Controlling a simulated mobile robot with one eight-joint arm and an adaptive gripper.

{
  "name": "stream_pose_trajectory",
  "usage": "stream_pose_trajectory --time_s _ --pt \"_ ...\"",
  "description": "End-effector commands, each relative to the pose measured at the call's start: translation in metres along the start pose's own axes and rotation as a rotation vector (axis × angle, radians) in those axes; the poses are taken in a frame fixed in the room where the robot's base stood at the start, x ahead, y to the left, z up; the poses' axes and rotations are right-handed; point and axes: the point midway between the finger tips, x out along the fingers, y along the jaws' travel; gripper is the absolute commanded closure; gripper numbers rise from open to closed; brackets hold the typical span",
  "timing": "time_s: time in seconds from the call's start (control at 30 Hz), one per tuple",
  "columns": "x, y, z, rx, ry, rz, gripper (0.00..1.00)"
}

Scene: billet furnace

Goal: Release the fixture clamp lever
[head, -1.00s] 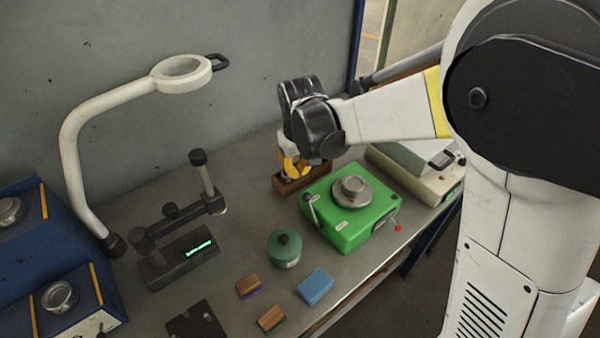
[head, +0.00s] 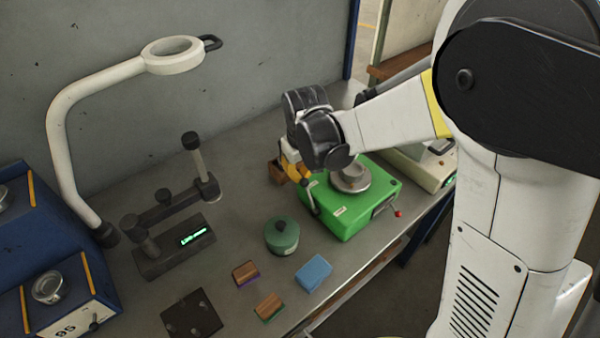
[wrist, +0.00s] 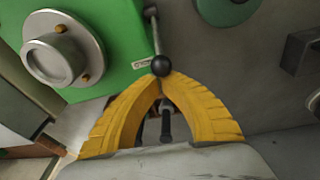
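The green fixture (head: 348,222) stands on the bench with a round metal chuck (head: 350,177) on top; it also shows in the wrist view (wrist: 110,75). A lever with a black ball knob (wrist: 161,65) rises at the fixture's left side. A second lever with a red ball (head: 398,213) is on its right side. My gripper (wrist: 159,77) has its yellow fingers drawn together, tips meeting right at the black knob. The knob shows just past the tips; I cannot tell whether they touch it. In the head view my gripper's fingers hang beside the lever top.
A brown wooden box (head: 276,172) sits behind my gripper. A green round lidded pot (head: 281,237), a blue block (head: 314,274) and two brown-topped brushes or blocks (head: 246,273) lie in front. A dark gauge stand (head: 175,250) is left. A pale instrument (head: 425,165) is right.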

Motion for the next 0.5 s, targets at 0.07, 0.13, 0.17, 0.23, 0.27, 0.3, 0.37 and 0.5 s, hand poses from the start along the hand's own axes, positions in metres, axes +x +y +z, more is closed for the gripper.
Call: stream_pose_trajectory --time_s 0.07,0.13,0.17,0.23,0.27,0.3,0.37,0.5 --pt "0.0 0.0 0.0 0.0 0.001 0.0 1.0" --pt "0.0 0.0 0.0 0.001 0.004 -0.001 1.0" --pt "-0.001 0.0 0.001 0.001 0.007 -0.001 1.0" --pt "-0.002 0.001 0.002 0.002 0.018 -0.002 1.0" --pt "-0.002 0.001 0.003 0.003 0.026 -0.003 1.0" --pt "-0.003 0.001 0.004 0.005 0.038 -0.004 1.0" --pt "-0.005 0.002 0.005 0.008 0.061 -0.007 1.0" --pt "-0.012 0.003 0.012 0.017 0.139 -0.017 1.0"
